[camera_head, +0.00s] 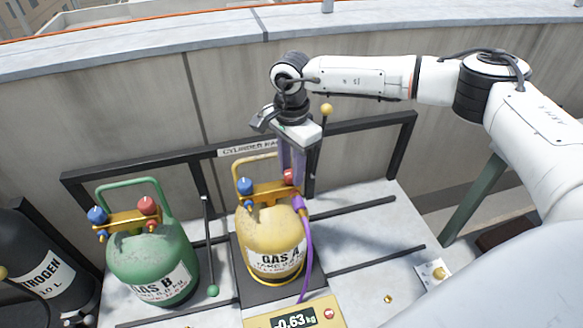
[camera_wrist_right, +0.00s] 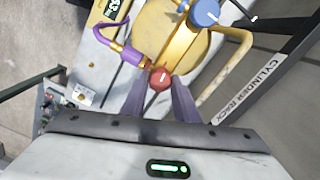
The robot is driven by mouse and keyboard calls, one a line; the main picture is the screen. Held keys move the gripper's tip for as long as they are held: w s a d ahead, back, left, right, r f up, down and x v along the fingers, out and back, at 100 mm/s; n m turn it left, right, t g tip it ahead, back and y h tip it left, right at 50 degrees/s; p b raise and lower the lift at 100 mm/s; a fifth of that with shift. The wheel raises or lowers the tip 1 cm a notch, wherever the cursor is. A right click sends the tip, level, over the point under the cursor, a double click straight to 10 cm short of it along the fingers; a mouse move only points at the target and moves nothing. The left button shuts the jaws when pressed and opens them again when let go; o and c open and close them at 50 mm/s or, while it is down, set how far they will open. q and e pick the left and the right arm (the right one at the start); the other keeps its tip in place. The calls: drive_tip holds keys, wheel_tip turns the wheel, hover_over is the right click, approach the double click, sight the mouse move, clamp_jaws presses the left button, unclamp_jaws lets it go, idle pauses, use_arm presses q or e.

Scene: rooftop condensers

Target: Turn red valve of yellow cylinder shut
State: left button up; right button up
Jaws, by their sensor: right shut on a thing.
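The yellow cylinder (camera_head: 265,240), labelled GAS A, stands upright on a dark scale platform. It has a blue valve (camera_head: 245,186) on the left and a red valve (camera_head: 289,176) on the right. A purple hose (camera_head: 303,225) joins it below the red valve. My right gripper (camera_head: 292,168) reaches down from above and is shut on the red valve. In the right wrist view the red valve (camera_wrist_right: 160,78) sits between the purple-looking fingers (camera_wrist_right: 158,92). The fingers partly cover it in the head view. My left gripper is not in view.
A green cylinder (camera_head: 152,262), labelled GAS B, stands to the left with its own blue and red valves. A black nitrogen cylinder (camera_head: 30,265) is at the far left. A dark rack frame (camera_head: 375,128) runs behind. The scale display (camera_head: 295,318) reads -0.63 kg or 0.63 kg.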

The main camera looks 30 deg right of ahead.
drive_tip(key=m+b, duration=0.1)
drive_tip(key=m, duration=0.3)
drive_tip(key=shift+m, duration=0.4)
drive_tip(key=m, duration=0.5)
drive_tip(key=shift+b, duration=0.35)
drive_tip(key=m, duration=0.4)
drive_tip(key=shift+m, duration=0.4)
drive_tip(key=m, duration=0.4)
drive_tip(key=shift+m, duration=0.4)
drive_tip(key=o, duration=1.1)
drive_tip(key=shift+c, duration=0.2)
drive_tip(key=shift+r, duration=0.1)
